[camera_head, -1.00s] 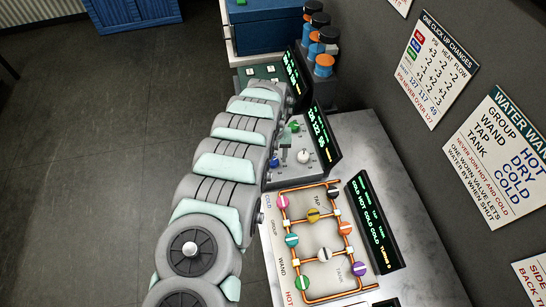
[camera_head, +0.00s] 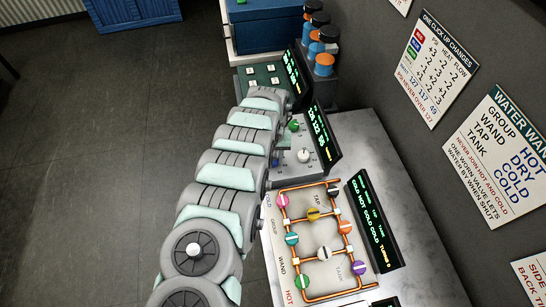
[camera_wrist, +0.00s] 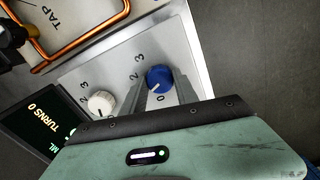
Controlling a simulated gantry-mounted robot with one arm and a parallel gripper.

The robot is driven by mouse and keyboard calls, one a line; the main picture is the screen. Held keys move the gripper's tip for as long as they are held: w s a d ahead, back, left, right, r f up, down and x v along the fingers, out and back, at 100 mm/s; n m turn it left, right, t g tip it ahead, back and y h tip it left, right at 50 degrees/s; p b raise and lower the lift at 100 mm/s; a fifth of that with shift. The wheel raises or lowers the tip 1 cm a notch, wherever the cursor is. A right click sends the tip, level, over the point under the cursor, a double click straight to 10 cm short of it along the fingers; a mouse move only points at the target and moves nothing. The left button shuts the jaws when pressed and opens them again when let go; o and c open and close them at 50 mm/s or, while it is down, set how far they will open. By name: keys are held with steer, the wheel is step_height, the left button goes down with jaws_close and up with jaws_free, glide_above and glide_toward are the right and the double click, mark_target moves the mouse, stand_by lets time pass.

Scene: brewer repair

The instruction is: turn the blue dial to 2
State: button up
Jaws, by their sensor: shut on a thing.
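The blue dial (camera_wrist: 158,78) sits on a light panel (camera_wrist: 122,75) in the wrist view. My gripper (camera_wrist: 161,88) is shut on this dial, with a grey finger on either side of it. Printed figures 0, 2 and 3 stand around the dial. Its pale pointer mark seems to face the 0 side, but it is small.
A white dial (camera_wrist: 101,103) sits close beside the blue one; it also shows in the head view (camera_head: 304,156), with a green dial (camera_head: 294,125) behind it. A lit display (camera_head: 322,135) borders the panel. A copper-pipe valve board (camera_head: 300,262) lies nearer.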

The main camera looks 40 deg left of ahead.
jaws_close()
steer(key=shift+m, duration=0.4)
steer(key=m, duration=0.3)
steer(key=shift+m+b, duration=0.35)
steer(key=shift+m, duration=2.05)
steer(key=o, duration=0.7)
jaws_free()
